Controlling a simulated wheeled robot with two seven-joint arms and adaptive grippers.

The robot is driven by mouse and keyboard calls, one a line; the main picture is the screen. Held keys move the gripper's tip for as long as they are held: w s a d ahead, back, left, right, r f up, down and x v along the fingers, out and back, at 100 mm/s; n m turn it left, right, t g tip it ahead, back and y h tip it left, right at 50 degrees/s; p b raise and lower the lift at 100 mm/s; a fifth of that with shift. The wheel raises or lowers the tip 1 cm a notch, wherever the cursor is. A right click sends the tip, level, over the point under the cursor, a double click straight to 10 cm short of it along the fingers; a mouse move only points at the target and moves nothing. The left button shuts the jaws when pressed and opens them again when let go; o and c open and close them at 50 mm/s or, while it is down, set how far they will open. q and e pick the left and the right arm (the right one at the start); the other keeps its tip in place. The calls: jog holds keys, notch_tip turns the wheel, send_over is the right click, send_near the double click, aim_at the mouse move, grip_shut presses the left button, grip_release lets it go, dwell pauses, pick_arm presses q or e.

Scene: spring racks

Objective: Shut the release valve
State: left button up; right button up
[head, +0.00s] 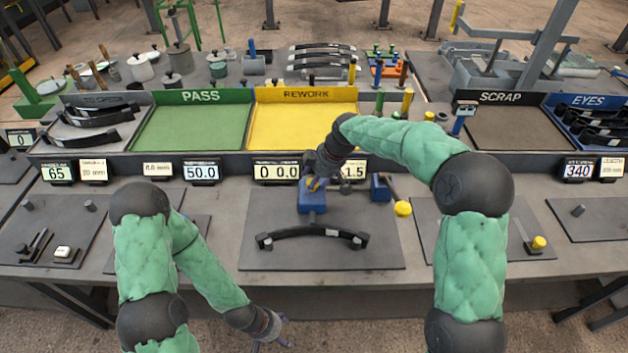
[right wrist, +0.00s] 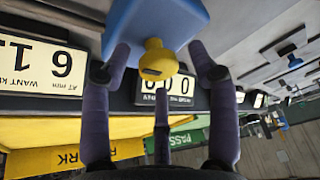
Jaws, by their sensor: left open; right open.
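A yellow knob (right wrist: 158,62) sticks out of a blue block (right wrist: 155,20) in the right wrist view; it looks like the release valve, though no label shows. In the head view the blue block (head: 312,200) stands at the middle of the bench, the knob partly hidden by my right gripper (head: 316,182). In the right wrist view my right gripper (right wrist: 160,66) is open, its purple fingers apart on either side of the knob; I cannot tell whether they touch it. My left gripper (head: 282,342) is open and empty at the bottom, in front of the bench.
A dark curved leaf spring (head: 312,233) lies before the block. Another blue block with a lever and yellow knob (head: 403,208) stands to the right. Displays line the ledge, one reading 0 0.0 (head: 277,171). PASS (head: 190,125), REWORK (head: 300,122) and SCRAP (head: 515,128) trays sit behind.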

jog(key=c, duration=1.1)
